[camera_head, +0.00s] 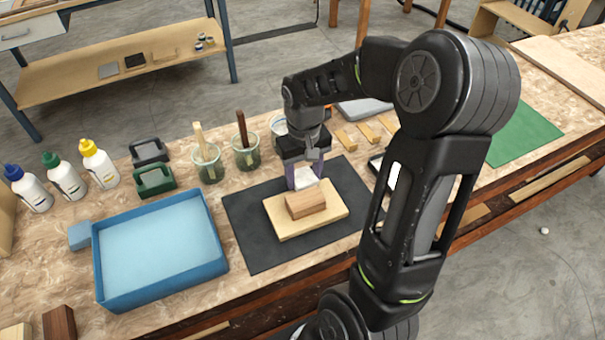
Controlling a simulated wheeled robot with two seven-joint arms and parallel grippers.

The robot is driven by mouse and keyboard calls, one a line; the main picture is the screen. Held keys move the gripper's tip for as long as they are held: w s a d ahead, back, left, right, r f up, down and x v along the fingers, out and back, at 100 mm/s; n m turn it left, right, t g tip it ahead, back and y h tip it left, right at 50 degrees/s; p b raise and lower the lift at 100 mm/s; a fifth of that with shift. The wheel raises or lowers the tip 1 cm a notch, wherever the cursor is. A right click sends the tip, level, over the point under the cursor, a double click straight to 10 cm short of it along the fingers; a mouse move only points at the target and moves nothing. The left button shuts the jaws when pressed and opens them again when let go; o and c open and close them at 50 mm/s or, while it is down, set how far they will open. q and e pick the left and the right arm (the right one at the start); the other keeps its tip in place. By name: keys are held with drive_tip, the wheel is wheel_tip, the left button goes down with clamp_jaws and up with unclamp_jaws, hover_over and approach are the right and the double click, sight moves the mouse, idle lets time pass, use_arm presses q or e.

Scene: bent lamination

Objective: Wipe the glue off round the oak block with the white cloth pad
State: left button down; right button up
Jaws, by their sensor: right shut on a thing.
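The oak block (305,203) is a small brown block lying on a pale wooden board (283,226), which rests on a dark grey mat (252,246). My right gripper (305,172) points down at the far side of the block, shut on the white cloth pad (306,181). The pad is at the block's far edge, low over the board; I cannot tell whether it touches the block or the board. No glue can be made out round the block at this size. My left gripper is not in view.
A blue tray (222,262) stands left of the mat, with a light blue sponge (80,236) beside it. Jars with brushes (207,163) stand behind the mat. Glue bottles (65,177) and green and black clamps (154,181) are at the left.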

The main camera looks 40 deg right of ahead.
drive_tip(key=shift+a+f, duration=0.1)
drive_tip(key=shift+a, duration=0.05)
drive_tip(key=shift+a, duration=0.35)
drive_tip(key=shift+w+a, duration=0.15)
drive_tip(key=shift+a, duration=0.1)
drive_tip(key=shift+w+a, duration=0.1)
drive_tip(key=shift+a, duration=0.05)
drive_tip(key=shift+w+a+r, duration=0.2)
drive_tip(key=shift+w+a, duration=0.05)
drive_tip(key=shift+a, duration=0.4)
drive_tip(key=shift+w+a, duration=0.25)
drive_tip(key=shift+a, duration=0.5)
